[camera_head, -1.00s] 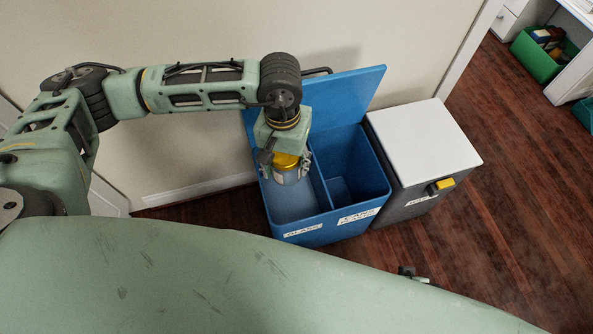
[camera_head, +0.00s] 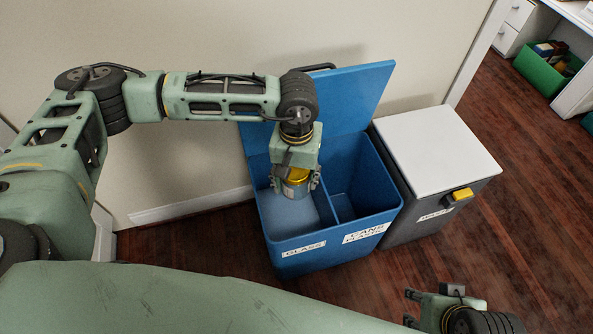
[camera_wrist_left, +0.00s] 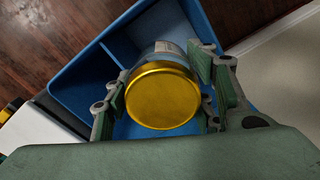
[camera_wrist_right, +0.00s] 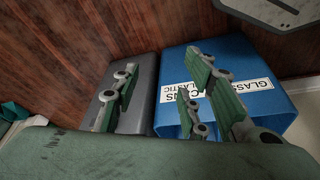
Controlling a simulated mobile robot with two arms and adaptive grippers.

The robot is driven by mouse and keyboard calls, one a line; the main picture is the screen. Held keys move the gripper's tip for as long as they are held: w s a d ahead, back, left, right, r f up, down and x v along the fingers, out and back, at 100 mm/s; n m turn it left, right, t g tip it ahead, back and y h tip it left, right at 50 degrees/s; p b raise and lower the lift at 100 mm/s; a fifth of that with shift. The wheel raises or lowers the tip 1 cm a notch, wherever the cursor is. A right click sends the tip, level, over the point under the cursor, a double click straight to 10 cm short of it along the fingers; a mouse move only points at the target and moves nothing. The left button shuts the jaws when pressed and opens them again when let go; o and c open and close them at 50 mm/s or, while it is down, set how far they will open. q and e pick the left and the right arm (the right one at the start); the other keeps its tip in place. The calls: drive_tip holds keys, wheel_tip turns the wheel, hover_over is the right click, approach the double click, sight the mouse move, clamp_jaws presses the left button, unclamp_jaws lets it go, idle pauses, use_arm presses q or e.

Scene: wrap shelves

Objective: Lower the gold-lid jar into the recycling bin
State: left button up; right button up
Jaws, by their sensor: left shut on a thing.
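The gold-lid jar (camera_head: 296,181) is a clear glass jar with a gold lid. My left gripper (camera_head: 294,187) is shut on it, over the left compartment of the blue recycling bin (camera_head: 330,240). In the left wrist view the lid (camera_wrist_left: 162,97) faces the camera between the fingers. The bin's blue lid stands open against the wall. The left compartment bears a GLASS label, the right one a CANS PLASTIC label. How deep the jar sits is hard to tell. My right gripper (camera_head: 410,308) is low at the right, away from the bin; its fingers are apart and empty in the right wrist view (camera_wrist_right: 165,98).
A dark grey bin with a white lid (camera_head: 437,143) and yellow latch stands against the blue bin's right side. The wall is behind. A green crate (camera_head: 545,68) is far right. Wooden floor is clear at the right.

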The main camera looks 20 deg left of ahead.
sight(297, 188)
use_arm(q)
wheel_tip(297, 188, down, 5)
drive_tip(key=shift+r+b, duration=0.1)
drive_tip(key=shift+b, duration=0.8)
use_arm(e)
drive_tip(key=w+a+r+t, duration=0.2)
drive_tip(key=w+t, duration=0.1)
drive_tip(key=w, duration=0.3)
drive_tip(key=w+a+r+t+y, duration=0.1)
drive_tip(key=w+r+t, duration=0.1)
drive_tip(key=w, duration=0.3)
drive_tip(key=shift+w+a+r+t+y, duration=0.3)
drive_tip(key=shift+w+a+t, duration=0.1)
drive_tip(key=shift+t, duration=0.2)
